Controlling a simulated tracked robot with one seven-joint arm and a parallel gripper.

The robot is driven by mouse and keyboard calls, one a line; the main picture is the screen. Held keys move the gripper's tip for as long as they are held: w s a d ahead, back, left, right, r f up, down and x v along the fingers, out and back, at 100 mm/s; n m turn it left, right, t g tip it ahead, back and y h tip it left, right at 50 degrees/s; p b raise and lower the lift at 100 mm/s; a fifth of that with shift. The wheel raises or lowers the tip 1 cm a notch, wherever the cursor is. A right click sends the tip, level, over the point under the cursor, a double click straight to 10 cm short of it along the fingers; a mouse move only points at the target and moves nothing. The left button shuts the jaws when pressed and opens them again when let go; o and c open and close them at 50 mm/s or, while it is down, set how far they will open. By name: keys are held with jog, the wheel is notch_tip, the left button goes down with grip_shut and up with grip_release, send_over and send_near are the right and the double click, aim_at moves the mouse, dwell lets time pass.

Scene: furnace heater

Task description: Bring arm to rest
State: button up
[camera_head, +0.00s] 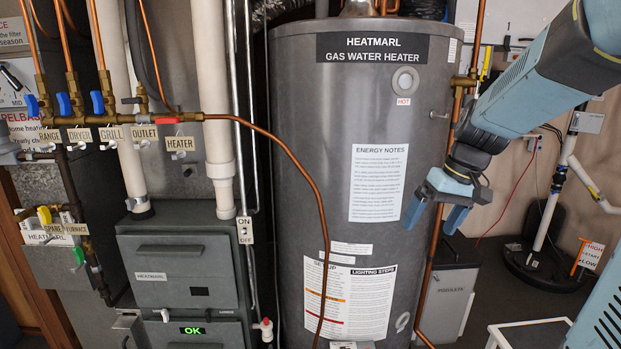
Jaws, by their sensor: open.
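My gripper (433,217) is at the end of my blue and black arm, which reaches in from the upper right. Its two blue fingers point down and stand apart, with nothing visible between them. It is in front of the right side of the grey water heater (290,130), near a copper pipe that runs down that side. I cannot tell how far the fingers are from the heater or the pipe.
Gas valves with blue handles (64,103) line a brass pipe at the left. A dark grey furnace (180,262) stands below. A copper pipe (310,180) curves across the heater's front.

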jog(key=s+a+r+m+t+h, duration=0.1)
jog(key=s+r+t, duration=0.1)
jog(key=s, duration=0.5)
jog(key=s+r+m+t+h, duration=0.1)
jog(key=s+r+t+h, duration=0.1)
jog(key=s, duration=0.5)
jog(key=shift+s+a+r, duration=0.3)
jog(key=shift+s+a, duration=0.05)
dwell(0.4)
